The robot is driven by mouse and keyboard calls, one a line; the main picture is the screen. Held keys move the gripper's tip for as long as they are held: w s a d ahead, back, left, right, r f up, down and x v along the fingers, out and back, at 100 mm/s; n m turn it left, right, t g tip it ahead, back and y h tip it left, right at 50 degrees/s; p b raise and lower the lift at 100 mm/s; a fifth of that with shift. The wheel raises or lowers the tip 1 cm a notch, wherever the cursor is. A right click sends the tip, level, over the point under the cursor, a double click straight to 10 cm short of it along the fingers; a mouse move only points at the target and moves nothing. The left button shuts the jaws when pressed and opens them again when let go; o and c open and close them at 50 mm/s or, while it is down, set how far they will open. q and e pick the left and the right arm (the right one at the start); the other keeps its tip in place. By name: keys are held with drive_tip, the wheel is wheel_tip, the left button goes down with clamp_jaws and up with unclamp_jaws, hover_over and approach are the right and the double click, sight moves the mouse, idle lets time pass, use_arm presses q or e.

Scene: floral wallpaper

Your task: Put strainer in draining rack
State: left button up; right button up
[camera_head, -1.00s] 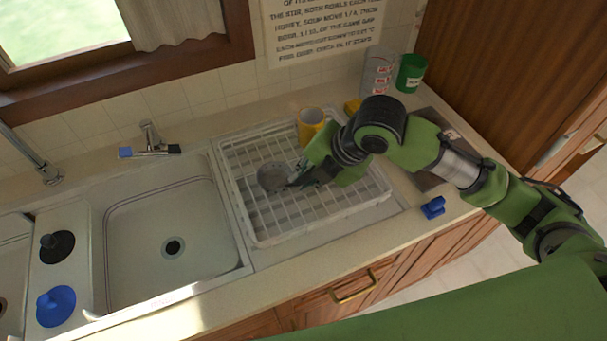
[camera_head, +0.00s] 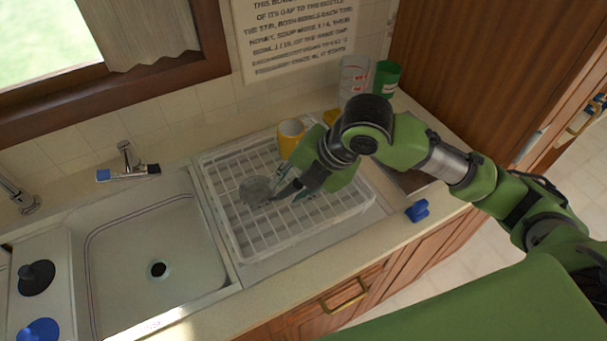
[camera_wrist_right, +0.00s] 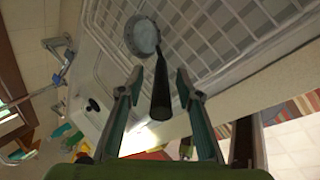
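The strainer (camera_head: 255,190) has a round grey mesh head and a dark handle. It is at the white draining rack (camera_head: 246,250), with its head over the wire grid; I cannot tell exactly how it rests. My right gripper (camera_head: 284,190) is low over the rack at the handle. In the right wrist view its two fingers (camera_wrist_right: 158,80) are spread, with the black strainer handle (camera_wrist_right: 160,95) between them and gaps on both sides. The strainer's head also shows there (camera_wrist_right: 142,36), beyond the fingertips. My left gripper is out of view.
A yellow mug (camera_head: 290,136) stands at the rack's back edge. A clear cup (camera_head: 353,76) and a green cup (camera_head: 387,78) stand at the back right. A blue object (camera_head: 417,211) lies on the counter right of the rack. The sink (camera_head: 150,250) is empty at left.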

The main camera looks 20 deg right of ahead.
drive_tip(key=v, duration=0.9)
drive_tip(key=shift+r, duration=0.25)
drive_tip(key=shift+s, duration=0.15)
